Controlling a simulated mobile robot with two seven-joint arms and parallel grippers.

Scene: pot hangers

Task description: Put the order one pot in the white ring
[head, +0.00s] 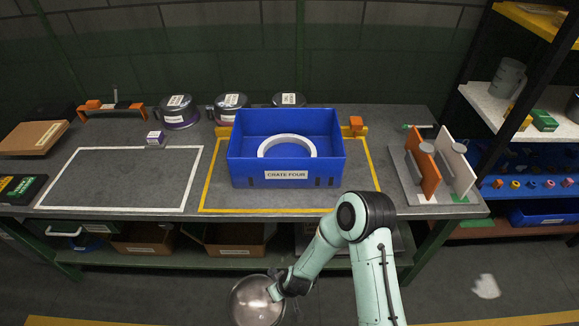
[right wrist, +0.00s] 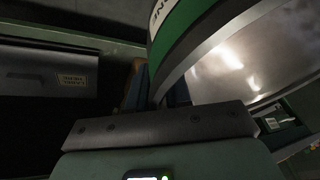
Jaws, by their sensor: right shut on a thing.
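A shiny metal pot (head: 254,303) hangs low in front of the bench, at the bottom of the head view. My right gripper (head: 275,290) is shut on its right edge. The right wrist view shows the pot's steel side (right wrist: 245,60) close up, with a green band (right wrist: 190,40) and a white label partly cut off, ending in "NE". The white ring (head: 287,138) is inside the blue crate (head: 240,172) marked CRATE FOUR, on the bench; the crate's front wall hides its lower part. My left gripper is not in view.
Three lidded pots stand along the back of the bench, at left (head: 180,118), middle (head: 231,101) and right (head: 289,100). A white-outlined area (head: 120,182) is mostly bare. A rack with orange and white panels (head: 424,168) stands at right. The bench's front edge lies beyond the held pot.

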